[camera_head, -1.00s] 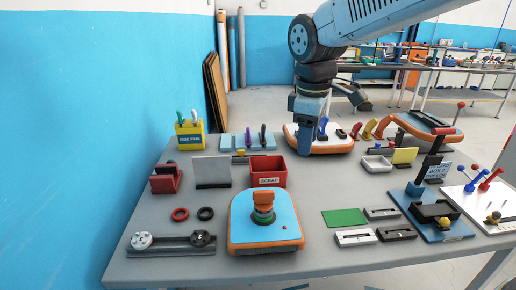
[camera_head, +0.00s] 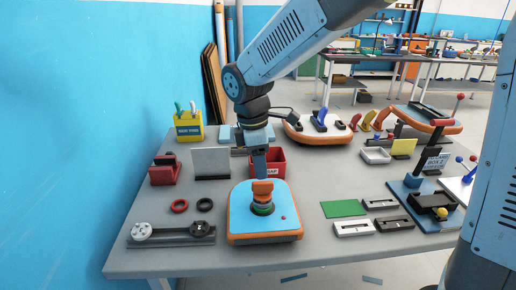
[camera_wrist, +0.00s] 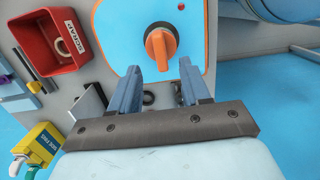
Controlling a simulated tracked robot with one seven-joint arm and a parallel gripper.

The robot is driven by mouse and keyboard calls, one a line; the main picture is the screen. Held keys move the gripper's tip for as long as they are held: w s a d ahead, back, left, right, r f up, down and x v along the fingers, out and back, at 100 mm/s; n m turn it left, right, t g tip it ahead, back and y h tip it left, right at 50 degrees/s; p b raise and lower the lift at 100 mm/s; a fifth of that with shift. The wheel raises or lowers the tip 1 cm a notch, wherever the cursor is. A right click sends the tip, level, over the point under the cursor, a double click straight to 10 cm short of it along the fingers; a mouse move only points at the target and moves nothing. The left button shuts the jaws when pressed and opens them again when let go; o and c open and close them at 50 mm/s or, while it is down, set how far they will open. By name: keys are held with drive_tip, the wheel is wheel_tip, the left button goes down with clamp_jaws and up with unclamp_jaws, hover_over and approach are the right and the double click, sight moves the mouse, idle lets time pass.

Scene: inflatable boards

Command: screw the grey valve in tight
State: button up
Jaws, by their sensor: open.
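A blue board with an orange rim (camera_head: 240,222) lies at the table's front. On it, an orange key-like piece (camera_head: 263,187) stands upright on a dark round valve with a greenish ring (camera_head: 262,209). I cannot tell whether the valve body is grey. The orange piece also shows in the wrist view (camera_wrist: 158,46), covering most of the valve. My gripper (camera_wrist: 161,66) is open and empty. Its two fingers are apart, and the orange piece appears just beyond the gap between them. In the head view my gripper (camera_head: 259,168) hangs above and slightly behind the orange piece.
A red scrap bin (camera_head: 278,162) stands close behind my gripper. A grey upright plate (camera_head: 211,163) and black and red rings (camera_head: 180,205) are left of the board. A green pad (camera_head: 343,208) and several small trays lie right. A second orange-rimmed board (camera_head: 318,136) is farther back.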

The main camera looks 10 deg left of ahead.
sight(262, 182)
drive_tip(key=f, duration=0.7)
drive_tip(key=shift+w+d+f, duration=0.1)
drive_tip(key=shift+d, duration=0.3)
clamp_jaws()
drive_tip(key=c, duration=0.5)
unclamp_jaws()
clamp_jaws()
drive_tip(key=shift+m, duration=1.7)
